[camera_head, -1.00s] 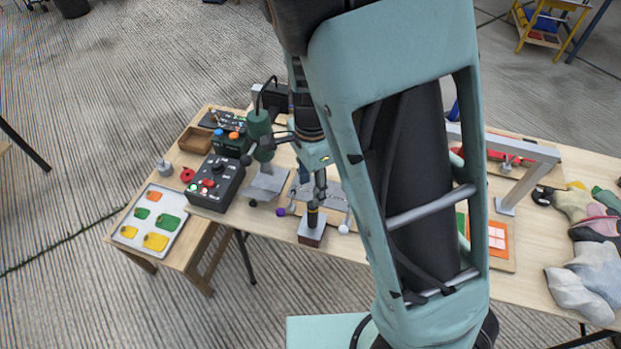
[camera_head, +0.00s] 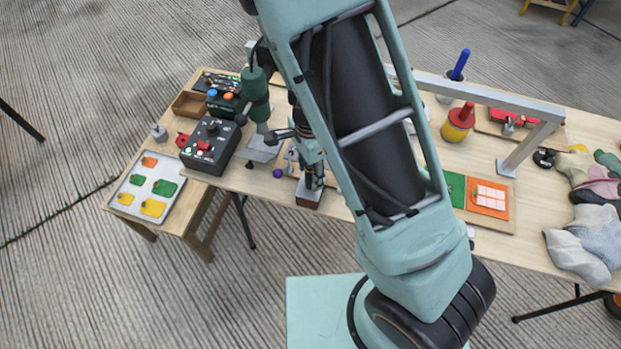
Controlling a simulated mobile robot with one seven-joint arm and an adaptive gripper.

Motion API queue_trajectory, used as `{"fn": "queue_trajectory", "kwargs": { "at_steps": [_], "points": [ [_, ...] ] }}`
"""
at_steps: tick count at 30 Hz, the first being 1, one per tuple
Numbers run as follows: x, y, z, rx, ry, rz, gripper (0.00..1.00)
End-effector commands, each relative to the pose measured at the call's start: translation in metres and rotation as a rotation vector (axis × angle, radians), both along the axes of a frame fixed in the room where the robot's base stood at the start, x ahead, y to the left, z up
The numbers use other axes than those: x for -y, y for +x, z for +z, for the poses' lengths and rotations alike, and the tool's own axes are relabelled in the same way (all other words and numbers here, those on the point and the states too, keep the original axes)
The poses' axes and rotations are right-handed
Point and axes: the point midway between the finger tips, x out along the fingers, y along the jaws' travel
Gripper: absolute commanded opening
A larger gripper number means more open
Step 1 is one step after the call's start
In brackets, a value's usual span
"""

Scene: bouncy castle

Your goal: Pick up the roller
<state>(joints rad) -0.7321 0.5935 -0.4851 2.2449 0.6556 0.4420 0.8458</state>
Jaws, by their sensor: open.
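My gripper (camera_head: 314,182) points down over the front edge of the workbench, close above a small brown block (camera_head: 308,196). The dark upright handle on this block is mostly hidden by my gripper. The fingers are open and appear to be at or around the handle; contact cannot be told. I cannot tell for sure which thing is the roller; it may be this handled piece. A yellow cylinder with a red top (camera_head: 458,124) stands farther back on the right.
A black control box (camera_head: 211,145) and a tray of coloured pieces (camera_head: 148,190) are at left. A purple ball (camera_head: 278,173) lies left of my gripper. A grey metal frame (camera_head: 525,150), a green-and-orange board (camera_head: 470,212) and crumpled cloths (camera_head: 585,240) are at right. My arm hides the bench's middle.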

Motion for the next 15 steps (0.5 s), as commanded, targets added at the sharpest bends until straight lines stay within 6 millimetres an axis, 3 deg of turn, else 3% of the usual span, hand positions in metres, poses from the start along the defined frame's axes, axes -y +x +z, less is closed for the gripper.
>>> {"fn": "queue_trajectory", "kwargs": {
  "at_steps": [4,15],
  "points": [
    [-0.0001,0.0003,0.0007,0.001,0.0,0.0,0.39],
    [-0.0001,0.0003,0.0009,0.001,0.0,0.0,0.0]
  ]
}}
